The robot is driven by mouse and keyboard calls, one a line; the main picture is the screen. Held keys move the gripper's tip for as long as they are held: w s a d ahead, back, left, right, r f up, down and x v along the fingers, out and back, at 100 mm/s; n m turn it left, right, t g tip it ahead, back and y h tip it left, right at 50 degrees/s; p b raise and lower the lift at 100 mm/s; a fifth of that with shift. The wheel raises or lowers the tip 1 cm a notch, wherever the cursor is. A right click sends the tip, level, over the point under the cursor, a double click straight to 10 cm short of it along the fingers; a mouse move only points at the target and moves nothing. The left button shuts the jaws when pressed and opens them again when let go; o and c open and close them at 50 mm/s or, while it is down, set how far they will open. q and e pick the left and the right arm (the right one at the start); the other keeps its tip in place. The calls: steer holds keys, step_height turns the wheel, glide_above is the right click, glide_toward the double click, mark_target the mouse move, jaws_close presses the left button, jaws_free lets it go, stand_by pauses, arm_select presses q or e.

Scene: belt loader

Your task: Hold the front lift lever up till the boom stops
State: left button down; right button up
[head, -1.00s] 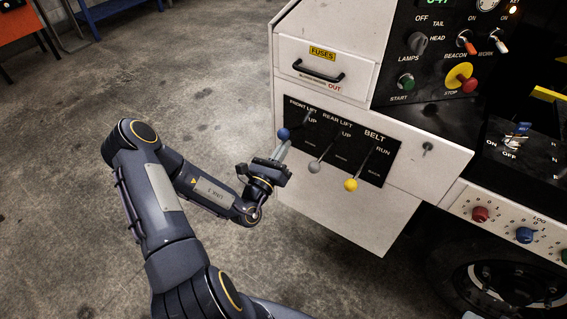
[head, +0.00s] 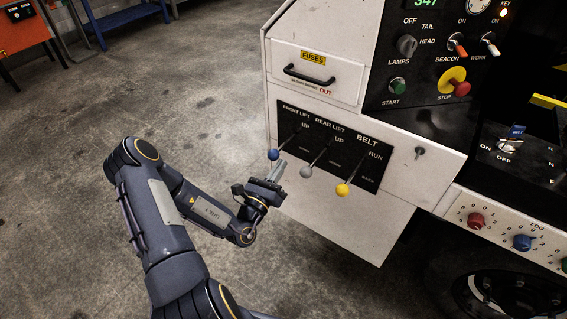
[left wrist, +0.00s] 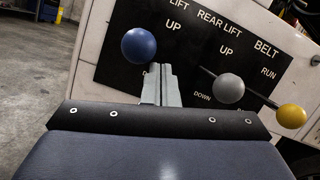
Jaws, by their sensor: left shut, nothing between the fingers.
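The front lift lever with its blue knob (head: 273,154) is at the left of the black lever panel, roughly in line with the other two knobs. The blue knob also shows large in the left wrist view (left wrist: 139,45). My left gripper (head: 280,167) is shut and empty, just below and right of the knob in the head view. In the left wrist view its fingers (left wrist: 161,85) point up at the panel, below and right of the knob. I cannot tell whether they touch it. My right gripper is not in view. The boom is not identifiable in these frames.
The grey rear lift knob (head: 306,172) is close to the right of my left gripper, with the yellow belt knob (head: 342,190) beyond it. A fuse drawer (head: 314,72) with a handle is above. Open concrete floor (head: 210,90) is to the left.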

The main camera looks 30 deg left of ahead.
arm_select(q)
steer(key=v, duration=0.8)
steer(key=shift+s+a+f, duration=0.2)
steer(key=shift+a+f, duration=0.05)
steer(key=shift+a, duration=0.05)
